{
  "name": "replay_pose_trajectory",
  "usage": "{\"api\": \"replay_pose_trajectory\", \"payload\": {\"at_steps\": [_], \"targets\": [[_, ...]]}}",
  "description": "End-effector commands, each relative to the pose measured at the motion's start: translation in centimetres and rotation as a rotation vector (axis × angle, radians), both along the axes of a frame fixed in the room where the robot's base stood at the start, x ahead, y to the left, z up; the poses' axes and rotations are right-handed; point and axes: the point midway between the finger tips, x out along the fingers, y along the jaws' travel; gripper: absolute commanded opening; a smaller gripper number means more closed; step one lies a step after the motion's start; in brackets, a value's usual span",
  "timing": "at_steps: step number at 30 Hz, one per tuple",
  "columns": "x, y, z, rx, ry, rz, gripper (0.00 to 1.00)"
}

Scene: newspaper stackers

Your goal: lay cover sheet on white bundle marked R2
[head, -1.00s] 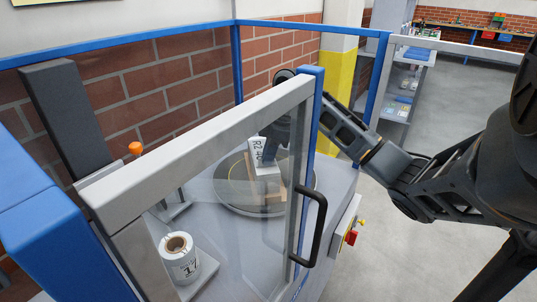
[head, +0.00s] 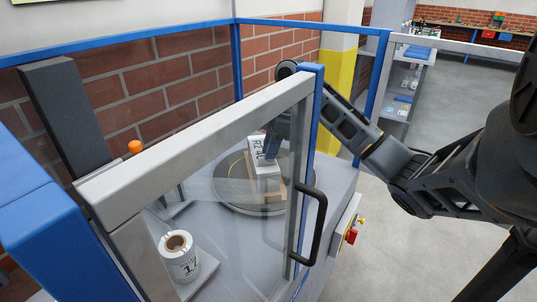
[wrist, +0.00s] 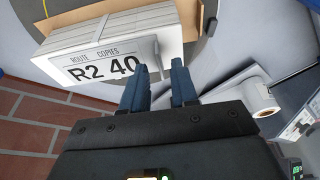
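The white bundle marked R2 (head: 265,169) stands on a round turntable (head: 229,190) inside the blue-framed enclosure, behind the door's clear pane. In the wrist view the bundle (wrist: 58,67) shows a front face reading "ROUTE COPIES R2 40" and layered paper edges above it. My gripper (wrist: 158,72) has its two blue fingers apart, close to the right end of that face; I cannot tell whether they touch it. I see nothing clearly held between them. In the head view my gripper (head: 274,140) is at the bundle's upper right. I cannot make out a separate cover sheet.
The grey-framed door (head: 200,128) with a black handle (head: 315,228) stands in front of the turntable. A white roll marked 17 (head: 180,262) sits at the lower left. A brown board (wrist: 209,16) is beside the bundle. Open floor lies to the right.

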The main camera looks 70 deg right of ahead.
Motion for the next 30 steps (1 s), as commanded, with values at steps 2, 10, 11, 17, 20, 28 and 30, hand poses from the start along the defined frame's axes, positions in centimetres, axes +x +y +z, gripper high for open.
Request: {"api": "replay_pose_trajectory", "payload": {"at_steps": [2, 10, 11, 17, 20, 28, 30], "targets": [[-0.3, -0.3, 1.5, -0.005, -0.003, 0.003, 0.28], [-1.6, -1.1, 7.0, -0.007, -0.002, 0.001, 0.28], [-1.8, -1.2, 7.5, -0.006, -0.001, 0.001, 0.28], [-2.2, -1.4, 9.6, -0.004, 0.000, 0.001, 0.28], [-2.3, -1.4, 9.9, -0.003, -0.001, 0.002, 0.28], [-2.3, -1.4, 10.0, -0.001, -0.001, 0.002, 0.28], [-2.3, -1.4, 10.0, -0.001, -0.001, 0.002, 0.28]]}}
